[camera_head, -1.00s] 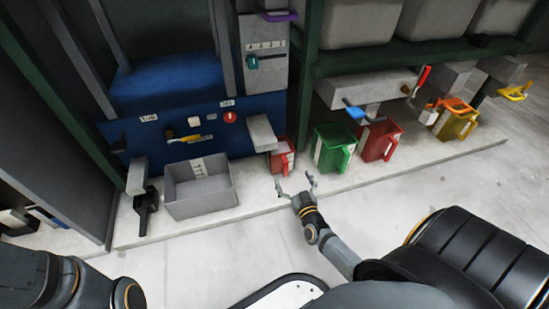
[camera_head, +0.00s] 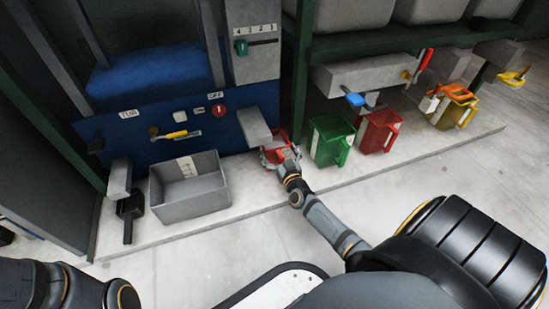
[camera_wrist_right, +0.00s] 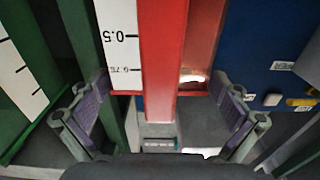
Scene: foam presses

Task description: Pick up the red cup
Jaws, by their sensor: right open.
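A red cup (camera_head: 270,158) stands on the pale ledge below a grey spout, partly hidden by my right gripper. My right gripper (camera_head: 279,154) is at its front, with the jaws open. In the right wrist view, the red cup (camera_wrist_right: 163,60) fills the middle, with a white scale marked 0.5 and 0.75. The fingers of my right gripper (camera_wrist_right: 160,112) stand apart on either side of the red part; contact cannot be told. A second red cup (camera_head: 374,133) stands farther right. My left gripper is out of view; only part of that arm shows.
A green cup (camera_head: 326,143) stands close to the right of my gripper, and a yellow cup (camera_head: 455,112) stands farther right. A grey bin (camera_head: 190,202) is to the left. The grey spout (camera_head: 254,127) hangs just above the cup. The floor in front is clear.

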